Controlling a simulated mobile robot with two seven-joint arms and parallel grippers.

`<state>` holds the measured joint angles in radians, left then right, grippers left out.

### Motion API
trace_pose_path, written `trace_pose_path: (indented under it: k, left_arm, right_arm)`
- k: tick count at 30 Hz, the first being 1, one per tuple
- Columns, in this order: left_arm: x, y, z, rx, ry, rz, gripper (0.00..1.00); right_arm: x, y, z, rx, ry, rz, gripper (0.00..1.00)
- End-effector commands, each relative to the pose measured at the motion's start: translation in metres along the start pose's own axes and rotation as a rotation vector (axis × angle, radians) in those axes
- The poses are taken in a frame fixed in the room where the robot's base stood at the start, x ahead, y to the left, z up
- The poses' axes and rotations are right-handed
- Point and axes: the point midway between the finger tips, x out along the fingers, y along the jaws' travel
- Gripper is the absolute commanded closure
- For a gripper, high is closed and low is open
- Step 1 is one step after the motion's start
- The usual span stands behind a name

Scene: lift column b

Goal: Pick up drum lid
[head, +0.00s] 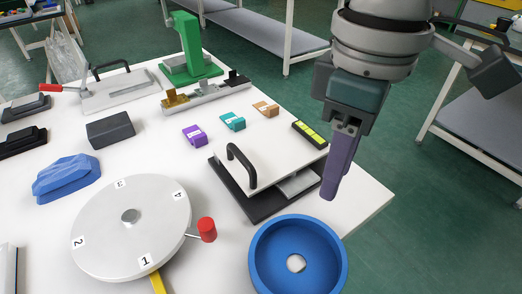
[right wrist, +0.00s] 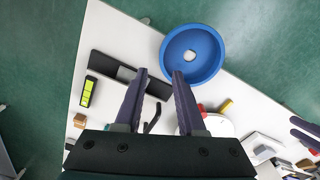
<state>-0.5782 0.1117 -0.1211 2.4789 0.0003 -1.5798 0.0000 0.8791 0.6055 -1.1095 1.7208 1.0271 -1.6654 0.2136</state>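A round white numbered disc (head: 110,235) with a grey centre knob (head: 130,216) appears to be the drum lid. It lies at the lower left in the head view, and part of it shows in the right wrist view (right wrist: 218,127). A red-knobbed crank (head: 207,229) and a yellow pointer (head: 157,281) sit at its edge. My right gripper (head: 329,194) is open and empty, above the table's right edge beside a handled white plate (head: 265,150). Its two fingers are apart in the right wrist view (right wrist: 160,74). My left gripper (right wrist: 304,133) shows only at that view's right edge, fingers apart.
A blue ring-shaped dish (head: 265,262) stands at the front right. The white plate with a black handle lies on a dark base (head: 255,208). Small coloured blocks, a blue block (head: 66,178) and a green press (head: 190,48) stand farther back. The right front corner is bare.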

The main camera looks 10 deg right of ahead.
Motion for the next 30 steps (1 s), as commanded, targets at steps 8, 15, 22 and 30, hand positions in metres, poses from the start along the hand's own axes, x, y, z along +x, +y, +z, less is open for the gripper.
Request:
trace_pose_path:
  k: [8,15,22,30]
  left_arm:
    - [0.012,-0.002,0.005,0.007,-0.001,-0.007,0.5]
    - [0.021,-0.003,0.008,0.01,-0.002,-0.011,0.5]
    - [0.03,-0.003,0.011,0.01,-0.002,-0.01,0.5]
    - [0.03,-0.002,0.011,0.008,-0.002,-0.008,0.5]
  right_arm:
    - [0.04,0.001,0.0,0.003,-0.004,0.0,0.61]
    - [0.067,-0.001,-0.002,0.002,-0.003,0.001,0.61]
    - [0.097,-0.003,-0.003,0.001,-0.003,0.001,0.61]
    - [0.098,-0.003,-0.003,0.0,-0.001,0.002,0.61]
